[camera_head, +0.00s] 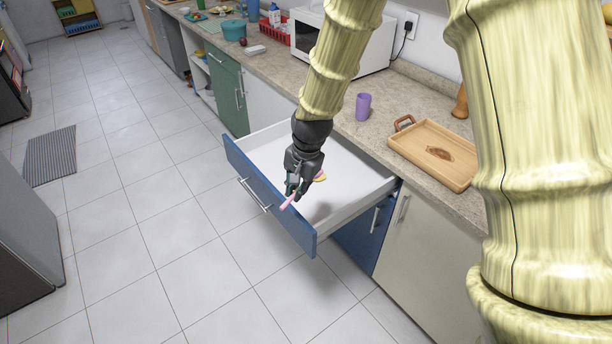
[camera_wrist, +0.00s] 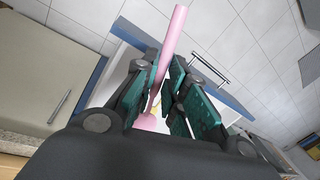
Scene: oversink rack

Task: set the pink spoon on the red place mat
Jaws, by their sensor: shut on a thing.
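My gripper (camera_head: 296,186) is shut on the pink spoon (camera_head: 288,202), above the open drawer near its blue front. In the wrist view the spoon (camera_wrist: 172,42) runs between the teal finger pads (camera_wrist: 167,84), its long handle pointing up and its pink bowl end low between the fingers. I cannot make out the red place mat in either view.
The open drawer (camera_head: 345,203) has a white inside and a blue front. On the counter (camera_head: 383,119) stand a purple cup (camera_head: 363,106), a wooden tray (camera_head: 434,151), a white microwave (camera_head: 345,52), a red rack (camera_head: 272,31) and a teal pot (camera_head: 233,30). The tiled floor at left is largely clear.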

